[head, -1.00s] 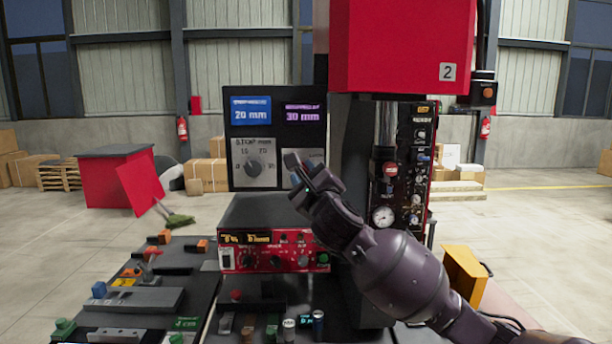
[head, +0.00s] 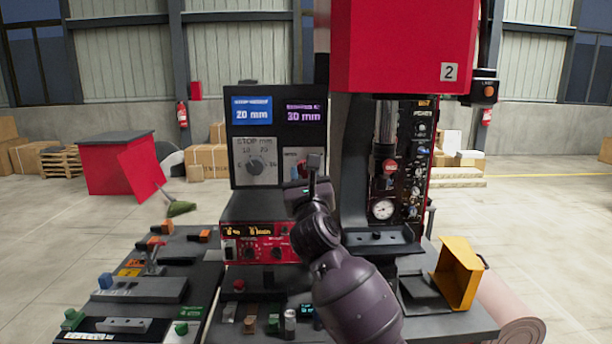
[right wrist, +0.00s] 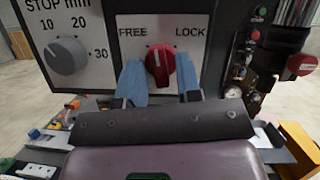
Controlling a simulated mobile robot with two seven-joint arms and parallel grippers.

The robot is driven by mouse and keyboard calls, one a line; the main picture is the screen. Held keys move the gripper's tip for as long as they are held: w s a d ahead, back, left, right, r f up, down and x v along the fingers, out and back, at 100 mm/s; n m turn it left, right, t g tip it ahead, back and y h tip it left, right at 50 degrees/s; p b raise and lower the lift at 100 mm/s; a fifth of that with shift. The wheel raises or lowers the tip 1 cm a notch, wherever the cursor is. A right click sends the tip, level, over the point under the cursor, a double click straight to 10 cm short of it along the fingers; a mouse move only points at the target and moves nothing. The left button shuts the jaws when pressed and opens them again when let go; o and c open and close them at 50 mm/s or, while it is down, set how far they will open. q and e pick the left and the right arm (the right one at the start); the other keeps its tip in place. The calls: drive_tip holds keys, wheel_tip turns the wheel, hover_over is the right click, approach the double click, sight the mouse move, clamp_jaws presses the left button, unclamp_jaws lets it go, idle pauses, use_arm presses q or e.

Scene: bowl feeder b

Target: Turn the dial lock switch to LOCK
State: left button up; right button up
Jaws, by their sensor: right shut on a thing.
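The dial lock switch (right wrist: 161,66) is a red knob on a light plate in the right wrist view. FREE is printed at its upper left and LOCK at its upper right. Its white mark points roughly upward, slightly left, between the two words. My right gripper (right wrist: 158,70) has one blue finger on each side of the knob and is shut on it. In the head view my right gripper (head: 306,170) is at the panel's lower right and hides most of the switch. My left gripper is not in view.
The grey STOP mm dial (right wrist: 67,55) is just left of the switch. The dark display panel (head: 277,112) carries both. A red control box (head: 262,243) sits below. The press column with a gauge (head: 383,209) stands close on the right, and a yellow bin (head: 456,273) farther right.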

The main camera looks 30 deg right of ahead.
drive_tip(key=m+g+h+b, duration=0.1)
drive_tip(key=m, duration=0.2)
drive_tip(key=m+g+h+b, duration=0.1)
drive_tip(key=m, duration=0.3)
drive_tip(key=shift+a+h, duration=0.15)
drive_tip(key=shift+h, duration=0.25)
drive_tip(key=m+g+b, duration=0.1)
drive_tip(key=m, duration=0.1)
drive_tip(key=m+h+b, duration=0.1)
drive_tip(key=m, duration=0.1)
drive_tip(key=shift+r+g+h, duration=0.15)
drive_tip(key=shift+g+h, duration=0.15)
drive_tip(key=shift+g, duration=0.1)
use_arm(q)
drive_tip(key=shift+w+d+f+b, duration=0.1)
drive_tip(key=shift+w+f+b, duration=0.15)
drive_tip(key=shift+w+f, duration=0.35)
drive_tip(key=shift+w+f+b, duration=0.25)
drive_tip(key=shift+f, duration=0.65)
use_arm(e)
drive_tip(key=shift+r+m+g+h, duration=0.15)
drive_tip(key=shift+m+g+h, duration=0.25)
drive_tip(key=shift+m, duration=0.9)
drive_tip(key=shift+r, duration=0.1)
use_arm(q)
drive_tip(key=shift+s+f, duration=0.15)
